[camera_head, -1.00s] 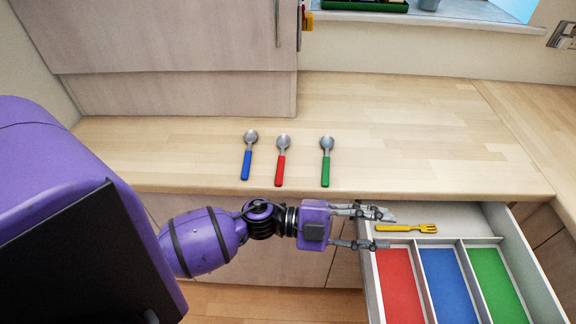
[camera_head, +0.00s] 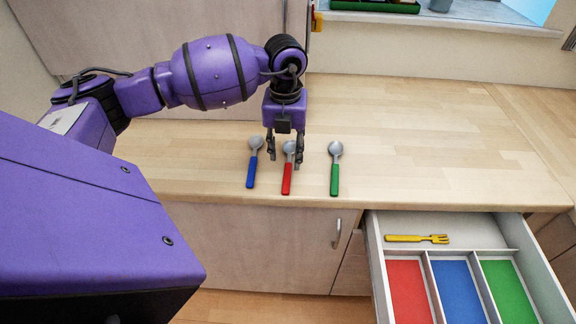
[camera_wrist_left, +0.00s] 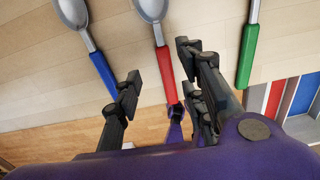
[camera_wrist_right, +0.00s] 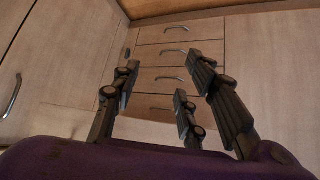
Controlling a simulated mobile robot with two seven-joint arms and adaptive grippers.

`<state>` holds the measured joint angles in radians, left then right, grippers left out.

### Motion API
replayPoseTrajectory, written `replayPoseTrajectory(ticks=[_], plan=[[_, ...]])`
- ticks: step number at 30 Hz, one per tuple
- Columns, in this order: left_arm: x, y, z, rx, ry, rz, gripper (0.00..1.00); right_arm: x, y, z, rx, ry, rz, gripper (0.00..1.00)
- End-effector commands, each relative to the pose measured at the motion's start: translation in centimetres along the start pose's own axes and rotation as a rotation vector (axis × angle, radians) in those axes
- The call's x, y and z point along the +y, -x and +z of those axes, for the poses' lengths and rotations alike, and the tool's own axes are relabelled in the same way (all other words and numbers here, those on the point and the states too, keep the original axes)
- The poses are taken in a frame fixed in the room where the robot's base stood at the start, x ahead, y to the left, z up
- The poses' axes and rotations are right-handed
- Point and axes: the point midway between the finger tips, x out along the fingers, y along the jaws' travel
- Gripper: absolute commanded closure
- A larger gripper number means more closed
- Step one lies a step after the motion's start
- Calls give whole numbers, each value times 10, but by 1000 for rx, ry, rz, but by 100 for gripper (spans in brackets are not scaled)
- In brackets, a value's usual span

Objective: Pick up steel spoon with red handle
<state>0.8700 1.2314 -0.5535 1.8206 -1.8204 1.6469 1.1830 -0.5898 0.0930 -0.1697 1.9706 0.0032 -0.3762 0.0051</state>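The steel spoon with the red handle (camera_head: 287,178) lies on the wooden counter, between a blue-handled and a green-handled spoon. My left gripper (camera_head: 285,160) points down over its upper part, with fingers on either side. In the left wrist view the red handle (camera_wrist_left: 165,72) shows between the open fingers (camera_wrist_left: 160,75), with its steel bowl at the top edge. The fingers look apart from the handle. My right gripper (camera_wrist_right: 165,85) shows only in the right wrist view, open and empty, facing cupboard and drawer fronts.
The blue-handled spoon (camera_head: 251,170) and green-handled spoon (camera_head: 334,175) lie close on each side. An open drawer (camera_head: 470,228) at right holds a yellow fork (camera_head: 418,238) and red, blue and green compartments. The counter (camera_head: 430,140) is clear to the right.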

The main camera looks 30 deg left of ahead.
Motion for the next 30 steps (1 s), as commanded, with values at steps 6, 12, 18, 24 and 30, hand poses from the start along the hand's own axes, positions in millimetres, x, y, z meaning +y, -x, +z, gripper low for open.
replayPoseTrajectory(ticks=[6,12,18,24,30], plan=[[-6,-31,2,0,0,-3,62,-8,1,-7,6,-9,-11,60],[-6,-41,2,-1,-2,-4,62,-10,0,-5,3,-17,-10,60],[-6,-41,2,0,-2,-4,69,-9,0,-4,0,-18,-8,60],[-6,-41,2,0,-2,-4,95,-5,0,-4,0,-13,-5,60],[-6,-41,2,0,-2,-4,100,-2,2,-4,2,-4,-4,60]])
